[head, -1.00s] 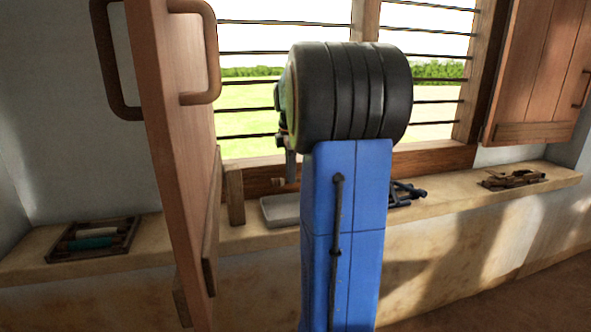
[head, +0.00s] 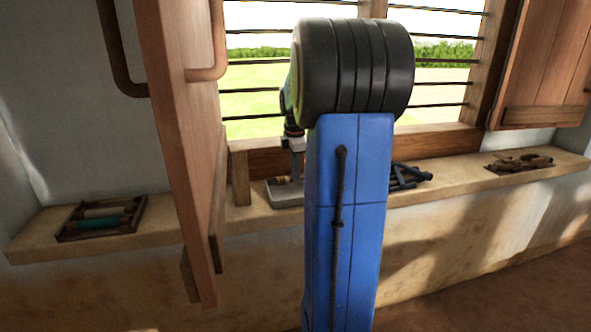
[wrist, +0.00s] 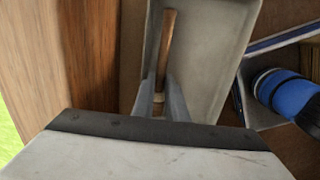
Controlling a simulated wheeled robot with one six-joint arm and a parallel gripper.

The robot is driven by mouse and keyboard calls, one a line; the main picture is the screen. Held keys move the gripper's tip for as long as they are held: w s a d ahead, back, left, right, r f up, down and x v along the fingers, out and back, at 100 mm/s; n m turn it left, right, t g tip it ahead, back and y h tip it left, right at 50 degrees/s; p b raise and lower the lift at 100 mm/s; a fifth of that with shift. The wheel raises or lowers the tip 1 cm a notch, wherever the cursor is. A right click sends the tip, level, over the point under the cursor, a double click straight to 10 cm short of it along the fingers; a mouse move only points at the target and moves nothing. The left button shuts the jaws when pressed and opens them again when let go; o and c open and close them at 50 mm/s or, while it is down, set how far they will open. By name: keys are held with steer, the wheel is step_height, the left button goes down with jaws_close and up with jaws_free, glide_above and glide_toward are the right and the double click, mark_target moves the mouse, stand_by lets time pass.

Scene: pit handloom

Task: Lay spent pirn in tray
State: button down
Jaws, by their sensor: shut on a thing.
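The pirn (wrist: 168,40) is a slim brown wooden stick with a paler end, held between the fingers of my gripper (wrist: 160,98) in the wrist view. It lies lengthwise over the left side of a shallow grey tray (wrist: 218,50). I cannot tell whether it touches the tray floor. In the head view the grey tray (head: 287,202) stands on the window ledge, partly hidden by my arm. My gripper (head: 289,177) points down at it there, and its fingertips are too small to make out clearly.
A wooden shutter (head: 178,130) stands open left of my arm. A wooden frame (head: 72,234) with teal and pale rolls lies on the ledge (head: 245,221) at left. A dark object (head: 408,176) and a pile of small brown things (head: 518,162) lie to the right.

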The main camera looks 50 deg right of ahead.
stand_by(0.4)
steer(key=c, duration=1.7)
jaws_free()
step_height(320, 180, up, 8)
